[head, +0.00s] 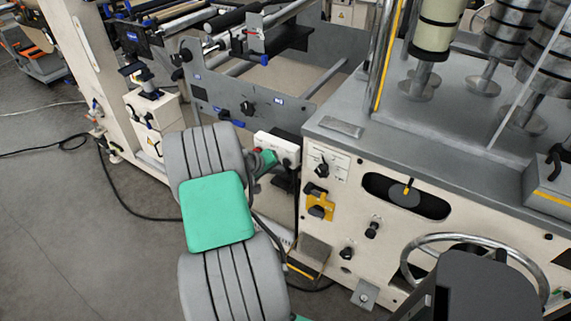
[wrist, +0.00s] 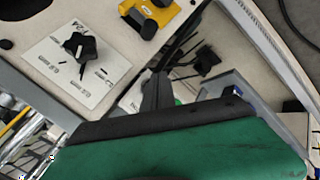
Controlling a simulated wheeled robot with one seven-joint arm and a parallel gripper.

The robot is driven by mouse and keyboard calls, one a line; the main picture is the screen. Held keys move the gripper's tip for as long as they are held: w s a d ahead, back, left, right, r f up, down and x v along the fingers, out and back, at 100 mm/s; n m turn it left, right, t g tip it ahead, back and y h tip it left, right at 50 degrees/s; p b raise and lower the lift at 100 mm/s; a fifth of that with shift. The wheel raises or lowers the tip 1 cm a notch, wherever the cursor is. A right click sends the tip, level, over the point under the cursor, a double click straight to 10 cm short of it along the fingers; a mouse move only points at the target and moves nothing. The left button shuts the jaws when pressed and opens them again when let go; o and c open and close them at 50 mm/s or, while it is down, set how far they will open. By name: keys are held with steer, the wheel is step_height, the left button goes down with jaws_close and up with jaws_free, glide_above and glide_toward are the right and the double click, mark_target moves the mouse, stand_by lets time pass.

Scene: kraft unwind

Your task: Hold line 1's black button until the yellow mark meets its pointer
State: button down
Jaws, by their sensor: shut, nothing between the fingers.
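A white control box (head: 277,148) stands at the left end of the cream machine front in the head view. A small red part and a dark round part show on it, but I cannot tell which is line 1's black button. My gripper (wrist: 158,92) shows in the wrist view as dark fingers, shut and empty, pointing up the picture beyond my green wrist. In the head view my wrist is beside the box and the fingertips are hidden or too small to tell. A dark disc with a yellow mark (head: 407,188) sits in a slot; I cannot make out a separate pointer.
A white plate with a black knob (wrist: 80,45) and a yellow fitting (wrist: 150,15) are close to my fingers in the wrist view. A handwheel (head: 440,245) juts out at the lower right. Cables lie on the open grey floor at left.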

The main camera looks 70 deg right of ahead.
steer(key=shift+w+a+p, duration=0.2)
steer(key=shift+a+p, duration=0.15)
steer(key=shift+a, duration=0.9)
steer(key=shift+w+a+p, duration=0.2)
steer(key=shift+a+p, duration=0.1)
steer(key=shift+a, duration=0.95)
